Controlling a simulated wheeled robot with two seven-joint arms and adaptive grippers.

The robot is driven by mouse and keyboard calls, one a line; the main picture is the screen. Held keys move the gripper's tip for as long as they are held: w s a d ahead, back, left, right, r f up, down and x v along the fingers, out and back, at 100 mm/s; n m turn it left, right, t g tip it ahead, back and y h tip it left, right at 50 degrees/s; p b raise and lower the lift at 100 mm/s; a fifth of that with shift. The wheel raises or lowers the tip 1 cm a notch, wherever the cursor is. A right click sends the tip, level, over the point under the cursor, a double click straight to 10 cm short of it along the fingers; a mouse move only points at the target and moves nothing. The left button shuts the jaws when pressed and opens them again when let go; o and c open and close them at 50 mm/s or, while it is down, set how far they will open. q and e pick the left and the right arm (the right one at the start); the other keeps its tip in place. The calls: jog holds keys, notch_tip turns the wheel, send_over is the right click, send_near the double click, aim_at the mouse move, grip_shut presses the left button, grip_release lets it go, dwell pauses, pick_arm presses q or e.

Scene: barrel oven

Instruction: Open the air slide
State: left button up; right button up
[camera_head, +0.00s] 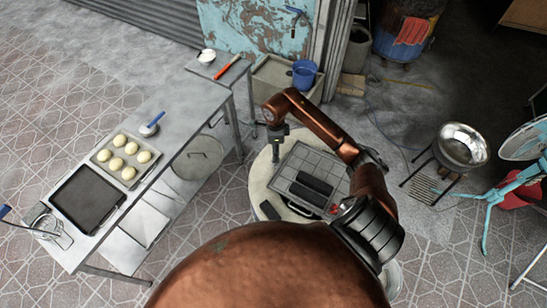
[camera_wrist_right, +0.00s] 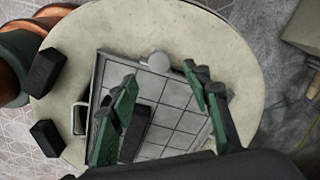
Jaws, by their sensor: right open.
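A grey gridded metal panel (camera_head: 312,160) lies on the round pale top of the barrel oven (camera_head: 262,180). The panel also shows in the right wrist view (camera_wrist_right: 178,117), with a dark bar (camera_wrist_right: 135,132) across it and a round grey knob (camera_wrist_right: 158,62) at its edge. I cannot tell which part is the air slide. My right gripper (camera_head: 277,152) hangs over the panel's left edge in the head view. In the right wrist view its green fingers (camera_wrist_right: 158,75) are spread apart, with nothing between them held. My left gripper is not in view.
Black blocks (camera_wrist_right: 47,70) sit near the oven top's rim. A steel table (camera_head: 185,105) with dough balls (camera_head: 117,148) on a tray stands to the left. A blue bucket (camera_head: 304,73) is behind, and a metal bowl (camera_head: 460,146) on a stand is at right.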

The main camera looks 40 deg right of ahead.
aim_at(276, 164)
jog(key=shift+f+p, duration=0.35)
jog(key=shift+f, duration=2.7)
grip_shut()
